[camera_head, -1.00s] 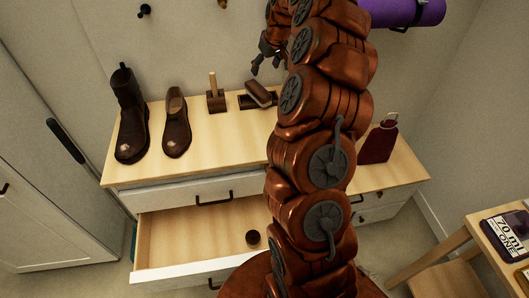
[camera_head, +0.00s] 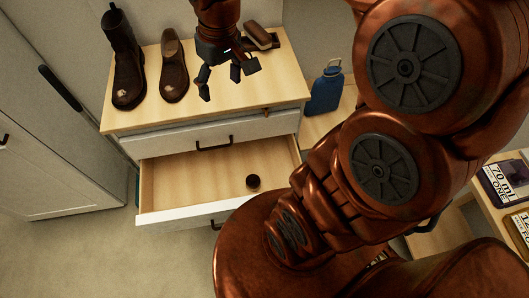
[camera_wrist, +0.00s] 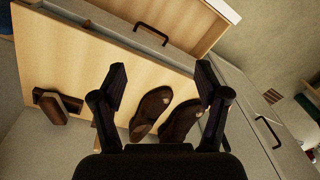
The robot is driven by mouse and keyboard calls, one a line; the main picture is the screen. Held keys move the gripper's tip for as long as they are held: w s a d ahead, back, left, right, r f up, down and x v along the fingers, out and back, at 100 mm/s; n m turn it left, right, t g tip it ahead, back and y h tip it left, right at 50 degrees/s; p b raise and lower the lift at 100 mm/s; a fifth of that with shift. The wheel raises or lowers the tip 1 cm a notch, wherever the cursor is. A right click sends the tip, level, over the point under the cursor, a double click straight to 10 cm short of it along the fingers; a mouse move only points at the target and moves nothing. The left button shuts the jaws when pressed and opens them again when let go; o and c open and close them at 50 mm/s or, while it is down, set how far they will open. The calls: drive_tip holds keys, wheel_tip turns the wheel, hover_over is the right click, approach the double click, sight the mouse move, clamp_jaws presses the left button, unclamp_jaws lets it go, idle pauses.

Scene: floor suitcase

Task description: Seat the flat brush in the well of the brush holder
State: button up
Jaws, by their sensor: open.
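My gripper (camera_head: 220,88) points down over the dresser top, in front of the brush items. In the wrist view my gripper (camera_wrist: 160,85) has its fingers wide apart with nothing held between them. A brown block-shaped brush, apparently the flat brush (camera_head: 261,36), rests tilted against or on a low dark holder (camera_head: 246,44), right of and behind my gripper. In the wrist view the brush (camera_wrist: 52,108) and dark holder (camera_wrist: 38,93) lie at far left, apart from the fingers. I cannot tell how the brush sits relative to the well. My gripper hides the upright-handled piece beside them.
A boot (camera_head: 125,60) and a low shoe (camera_head: 174,70) stand left of my gripper. An upper drawer (camera_head: 215,143) is shut. Below it an open drawer (camera_head: 170,205) holds a small round dark tin (camera_head: 253,182). A blue bottle (camera_head: 325,92) stands to the right.

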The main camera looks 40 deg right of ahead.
drive_tip(key=s+a+f+g, duration=0.1)
drive_tip(key=s+f, duration=0.1)
drive_tip(key=s, duration=0.7)
drive_tip(key=s+a+f+m+g+h, duration=0.1)
drive_tip(key=s, duration=0.8)
drive_tip(key=shift+f, duration=0.4)
drive_tip(key=shift+s, duration=0.1)
drive_tip(key=shift+c, duration=0.3)
